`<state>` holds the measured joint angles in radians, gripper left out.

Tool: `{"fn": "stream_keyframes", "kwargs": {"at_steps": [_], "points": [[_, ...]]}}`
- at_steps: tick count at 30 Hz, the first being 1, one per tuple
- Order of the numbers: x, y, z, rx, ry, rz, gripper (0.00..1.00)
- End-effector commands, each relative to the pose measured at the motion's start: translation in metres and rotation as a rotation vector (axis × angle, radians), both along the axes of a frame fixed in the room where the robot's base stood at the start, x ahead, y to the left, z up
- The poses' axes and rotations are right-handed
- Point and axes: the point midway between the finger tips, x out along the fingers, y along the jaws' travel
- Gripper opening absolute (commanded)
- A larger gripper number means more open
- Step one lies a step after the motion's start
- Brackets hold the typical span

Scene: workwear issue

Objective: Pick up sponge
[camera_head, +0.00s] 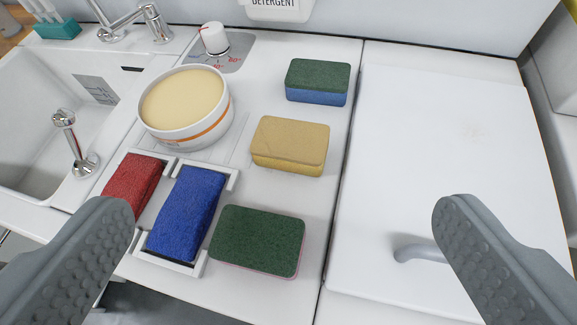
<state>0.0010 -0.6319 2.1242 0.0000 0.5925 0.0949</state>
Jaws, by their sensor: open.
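Several sponges lie on the white counter, and the task does not say which one is meant. A green-topped sponge (258,240) is nearest, a tan sponge (290,146) lies beyond it, and a green-and-blue sponge (318,82) lies farthest back. A red sponge (133,184) and a dark blue sponge (186,213) sit in white holders at the left. My gripper (287,228) is open, with its two grey fingers wide apart at the lower left and lower right. The sponges appear between and beyond the fingers, and none is held.
A white tub (187,107) with a cream-coloured content stands behind the holders. A sink (48,130) with chrome taps is at the left. A white knob (215,39) is at the back. The white surface (450,150) at the right is clear except for a grey handle (417,252).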

Motion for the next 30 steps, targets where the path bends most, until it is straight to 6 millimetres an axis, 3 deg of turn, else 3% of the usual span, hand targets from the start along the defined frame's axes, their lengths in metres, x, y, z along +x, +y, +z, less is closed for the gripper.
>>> {"fn": "stream_keyframes", "kwargs": {"at_steps": [3,15,30], "points": [[0.026,0.000,0.001,0.020,0.123,-0.013,1.00],[0.093,-0.001,-0.001,0.078,0.526,-0.078,1.00],[0.158,-0.001,-0.007,0.114,0.983,-0.179,1.00]]}}
